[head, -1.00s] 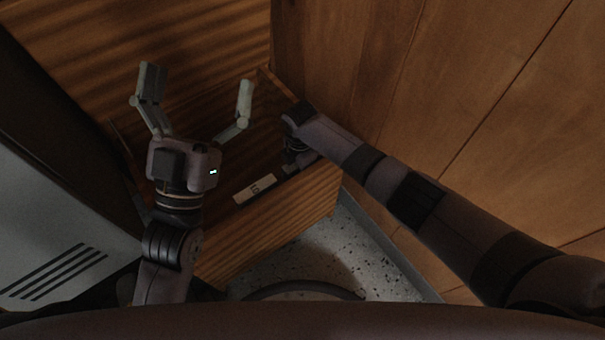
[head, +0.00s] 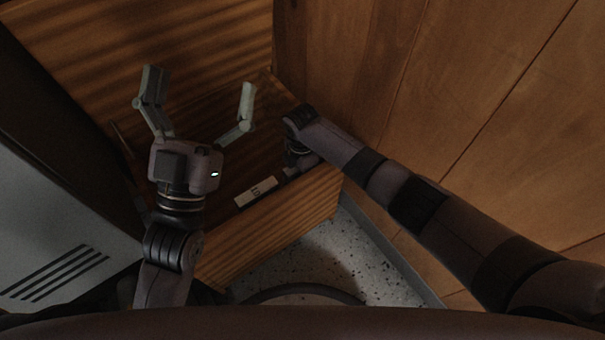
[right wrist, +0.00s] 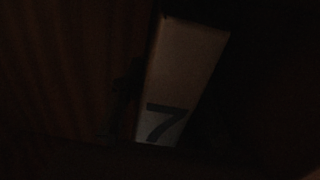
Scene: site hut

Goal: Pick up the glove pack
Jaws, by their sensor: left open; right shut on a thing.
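A pale, narrow pack with a dark 7 (right wrist: 183,75) shows in the right wrist view and looks like the glove pack. My right gripper (head: 299,152) reaches down into the open wooden drawer (head: 275,222) near its right end. Its fingertips are hidden in the head view and lost in the dark in the wrist view. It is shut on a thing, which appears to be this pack. My left gripper (head: 202,98) is open and empty, with its fingers spread above the left part of the drawer.
A wooden panel wall (head: 450,90) stands close on the right. A grey vented cabinet (head: 60,235) is at the left. Speckled floor (head: 320,265) shows below the drawer.

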